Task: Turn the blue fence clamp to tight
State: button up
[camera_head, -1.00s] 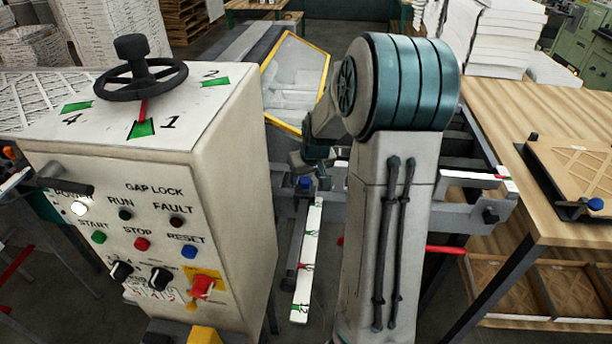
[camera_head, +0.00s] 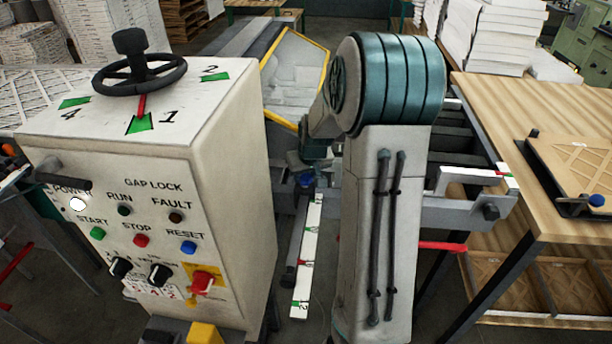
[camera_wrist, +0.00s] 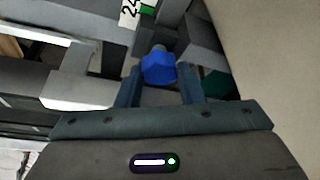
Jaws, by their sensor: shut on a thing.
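The blue fence clamp (camera_wrist: 159,69) is a faceted blue knob between the two fingers of my gripper (camera_wrist: 163,90) in the wrist view. My gripper is shut on it. In the head view a bit of the blue clamp (camera_head: 307,181) shows at the top end of the white scale bar (camera_head: 307,255), just below my gripper (camera_head: 313,176). My arm hides part of the area around it. Whether the clamp stands at tight cannot be read from these views.
A control cabinet (camera_head: 230,190) with a black handwheel (camera_head: 139,75) stands close on the left. A yellow-framed guard (camera_head: 297,75) is behind the clamp. A wooden table (camera_head: 500,110) with a board and a second blue knob (camera_head: 596,202) stands on the right.

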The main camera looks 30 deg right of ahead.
jog(key=shift+m+b, duration=0.4)
jog(key=o, duration=1)
jog(key=b+v, duration=0.1)
jog(key=v, duration=1.3)
jog(key=shift+a+b, duration=0.3)
jog(key=shift+b, duration=0.1)
jog(key=shift+f, duration=0.1)
